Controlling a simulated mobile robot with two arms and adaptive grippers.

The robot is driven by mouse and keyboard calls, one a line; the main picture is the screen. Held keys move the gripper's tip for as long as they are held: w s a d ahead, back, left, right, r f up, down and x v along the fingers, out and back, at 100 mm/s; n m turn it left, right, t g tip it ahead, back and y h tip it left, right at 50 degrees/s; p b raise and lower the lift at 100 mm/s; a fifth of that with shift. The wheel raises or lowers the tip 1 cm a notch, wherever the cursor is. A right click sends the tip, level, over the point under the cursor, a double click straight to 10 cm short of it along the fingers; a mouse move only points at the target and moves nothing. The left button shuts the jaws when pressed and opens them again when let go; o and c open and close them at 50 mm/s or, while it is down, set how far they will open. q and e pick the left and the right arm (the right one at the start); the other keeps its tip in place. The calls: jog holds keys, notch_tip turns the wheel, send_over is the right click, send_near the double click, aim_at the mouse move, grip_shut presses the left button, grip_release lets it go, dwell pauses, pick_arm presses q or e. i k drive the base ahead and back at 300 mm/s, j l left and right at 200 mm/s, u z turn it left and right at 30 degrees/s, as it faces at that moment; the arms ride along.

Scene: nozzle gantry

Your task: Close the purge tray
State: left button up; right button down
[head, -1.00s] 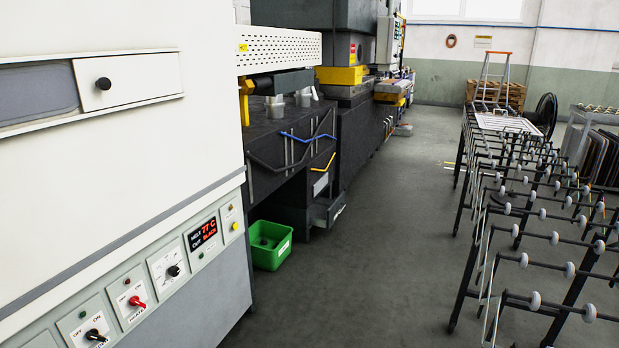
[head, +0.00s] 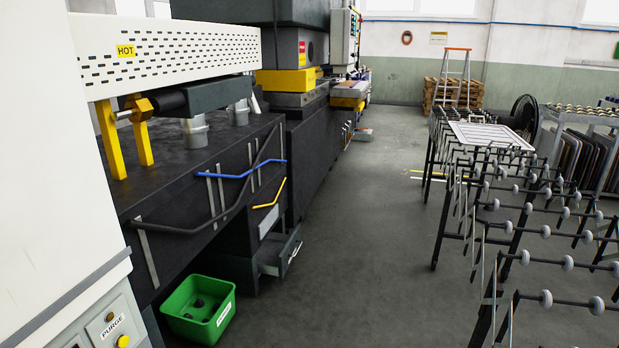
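A grey drawer-like tray (head: 289,248) stands pulled out, low on the dark machine base, past the green bin in the head view. It has a handle on its front, and its inside is partly visible. I see no label that names it as the purge tray. A round yellow button (head: 123,341) marked PURGE is on the panel at the lower left. Neither of my grippers is in view.
A green bin (head: 222,325) stands on the floor near the machine. A dark bar (head: 190,228) runs along the machine front. A roller conveyor (head: 510,225) lines the right side. The grey floor (head: 365,250) between is clear.

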aim_at(275, 257)
jog(key=i+u, duration=0.1)
jog(key=i, duration=0.55)
jog(key=i+l+u, duration=0.15)
jog(key=i, duration=0.55)
jog(key=i+l+u, duration=0.1)
jog(key=i, duration=0.55)
jog(key=l, duration=0.1)
